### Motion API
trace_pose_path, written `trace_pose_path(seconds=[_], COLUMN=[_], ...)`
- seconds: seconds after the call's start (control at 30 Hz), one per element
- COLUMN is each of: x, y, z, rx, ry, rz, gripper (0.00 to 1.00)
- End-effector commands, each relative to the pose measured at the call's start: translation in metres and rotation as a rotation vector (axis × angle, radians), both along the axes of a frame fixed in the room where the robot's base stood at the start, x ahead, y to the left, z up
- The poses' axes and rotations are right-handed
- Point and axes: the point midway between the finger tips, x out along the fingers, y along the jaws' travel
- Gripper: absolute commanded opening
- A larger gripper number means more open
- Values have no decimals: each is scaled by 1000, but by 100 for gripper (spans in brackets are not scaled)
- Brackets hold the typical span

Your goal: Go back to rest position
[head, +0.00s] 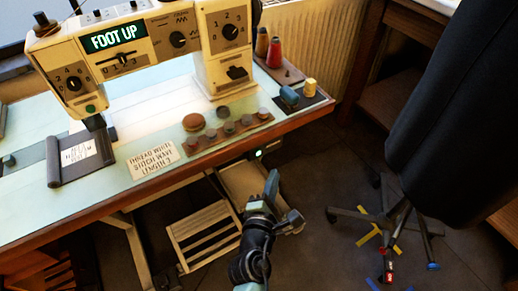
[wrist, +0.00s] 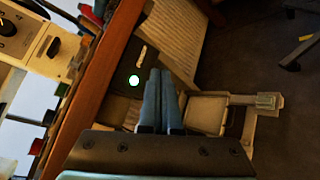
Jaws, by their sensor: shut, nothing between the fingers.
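My gripper (head: 272,190) is in front of the table's front edge, at the lower middle of the head view. In the wrist view its two blue-grey fingers (wrist: 160,88) lie side by side, shut with nothing between them. The gripper is apart from the table (head: 200,170) and touches nothing that I can see. Beyond the fingers, the wrist view shows a dark box with a glowing white light (wrist: 133,81) under the tabletop.
A sewing machine (head: 150,45) reading "FOOT UP" stands on the table. Thread spools (head: 275,52), several bobbins (head: 229,128) and a paper note (head: 153,158) lie near its edge. A slatted wooden piece (head: 205,235) is below. An office chair (head: 400,215) stands right on open floor.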

Motion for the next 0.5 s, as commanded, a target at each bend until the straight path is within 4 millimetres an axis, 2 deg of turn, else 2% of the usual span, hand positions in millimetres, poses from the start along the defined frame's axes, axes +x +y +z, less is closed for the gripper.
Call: trace_pose_path(seconds=[0.2,0.5], x=[-12,-13], y=[-10,-10], z=[1,0], rx=[-1,0], ry=[-1,0], rz=[-2,-1], gripper=[0,0])
